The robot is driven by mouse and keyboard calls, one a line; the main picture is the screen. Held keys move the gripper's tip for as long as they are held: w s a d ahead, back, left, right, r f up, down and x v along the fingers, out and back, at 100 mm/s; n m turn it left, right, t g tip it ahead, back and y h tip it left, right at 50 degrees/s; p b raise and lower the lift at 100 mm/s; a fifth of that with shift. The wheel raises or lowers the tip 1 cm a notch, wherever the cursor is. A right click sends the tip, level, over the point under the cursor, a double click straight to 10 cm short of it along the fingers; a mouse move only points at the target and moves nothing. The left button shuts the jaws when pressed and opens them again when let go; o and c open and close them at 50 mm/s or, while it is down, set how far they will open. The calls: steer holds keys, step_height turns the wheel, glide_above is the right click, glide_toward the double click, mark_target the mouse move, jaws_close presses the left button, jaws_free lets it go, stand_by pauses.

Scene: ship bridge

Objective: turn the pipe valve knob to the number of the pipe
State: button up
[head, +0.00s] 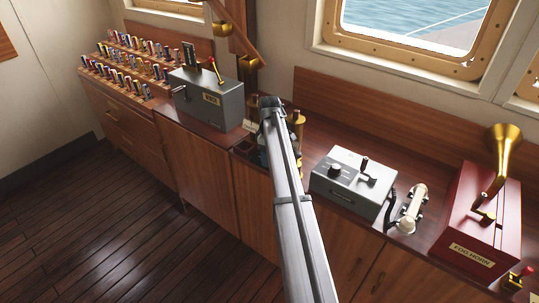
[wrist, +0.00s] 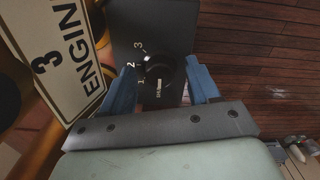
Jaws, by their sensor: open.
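The black round knob (wrist: 157,70) is on a dark panel (wrist: 180,22) in the wrist view. White numbers 1, 2 and 3 are printed along its left side, and the 2 looks brightest. I cannot tell exactly where its pointer aims. My gripper (wrist: 160,67) is open, with one blue finger on each side of the knob and gaps between them. A cream plate (wrist: 62,62) left of the knob carries a large 3 and the letters ENGIN. In the head view my arm hides the knob and most of the gripper.
Brass pipes (head: 298,119) stand beside my arm. The wooden floor is clear.

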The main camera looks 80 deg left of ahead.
steer(key=shift+c, duration=0.2)
steer(key=c, duration=1)
